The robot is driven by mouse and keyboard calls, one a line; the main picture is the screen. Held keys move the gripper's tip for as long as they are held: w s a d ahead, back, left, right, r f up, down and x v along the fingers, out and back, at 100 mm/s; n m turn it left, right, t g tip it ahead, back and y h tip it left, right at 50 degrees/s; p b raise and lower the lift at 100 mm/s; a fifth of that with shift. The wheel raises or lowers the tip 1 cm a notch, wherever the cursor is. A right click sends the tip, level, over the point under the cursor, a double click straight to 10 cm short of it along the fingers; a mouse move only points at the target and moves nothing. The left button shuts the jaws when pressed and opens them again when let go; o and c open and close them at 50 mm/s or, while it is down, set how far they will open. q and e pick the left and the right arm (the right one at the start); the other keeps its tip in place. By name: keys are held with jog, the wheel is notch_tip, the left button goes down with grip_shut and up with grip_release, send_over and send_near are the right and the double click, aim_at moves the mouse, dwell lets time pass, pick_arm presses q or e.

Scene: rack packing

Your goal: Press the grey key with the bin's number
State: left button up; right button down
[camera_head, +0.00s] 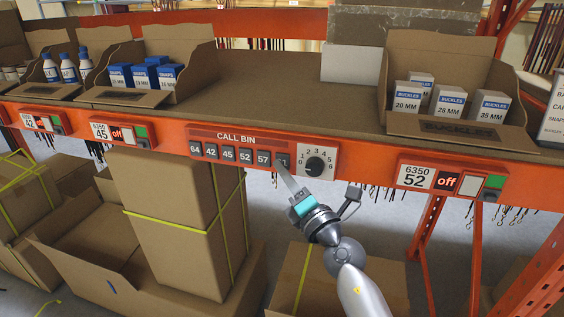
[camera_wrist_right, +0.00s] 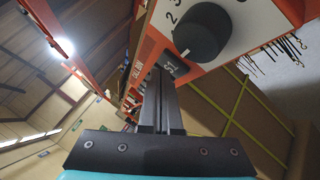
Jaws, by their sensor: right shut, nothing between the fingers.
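The orange call panel (camera_head: 236,136) marked CALL BIN is on the shelf's front beam. It carries a row of grey keys reading 64, 42, 45, 52 (camera_head: 245,156), 57 (camera_head: 263,158) and a last key (camera_head: 283,160), whose number is partly hidden by my gripper. My right gripper (camera_head: 281,170) is shut and empty, its tips at or just in front of that last key. In the right wrist view the shut fingers (camera_wrist_right: 161,80) point at a grey key (camera_wrist_right: 169,67); I cannot tell whether they touch it. My left gripper is not in view.
A black dial (camera_head: 314,166) sits right of the keys, close to my fingers. Bin displays read 45 (camera_head: 104,130) and 52 (camera_head: 414,177), both showing off. An open box of buckles (camera_head: 440,60) stands on the shelf. Strapped cartons (camera_head: 175,220) stand below.

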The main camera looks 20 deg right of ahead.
jog(key=shift+w+d, duration=0.25)
jog(key=shift+w, duration=0.1)
dwell(0.9)
jog(key=shift+s, duration=0.15)
jog(key=shift+s+a+p, duration=0.3)
jog(key=shift+s+a, duration=0.1)
jog(key=shift+s, duration=0.2)
jog(key=s+a, duration=0.1)
jog(key=s, duration=0.1)
jog(key=s+a+p, duration=0.1)
jog(key=s+a, duration=0.1)
dwell(0.4)
dwell(0.6)
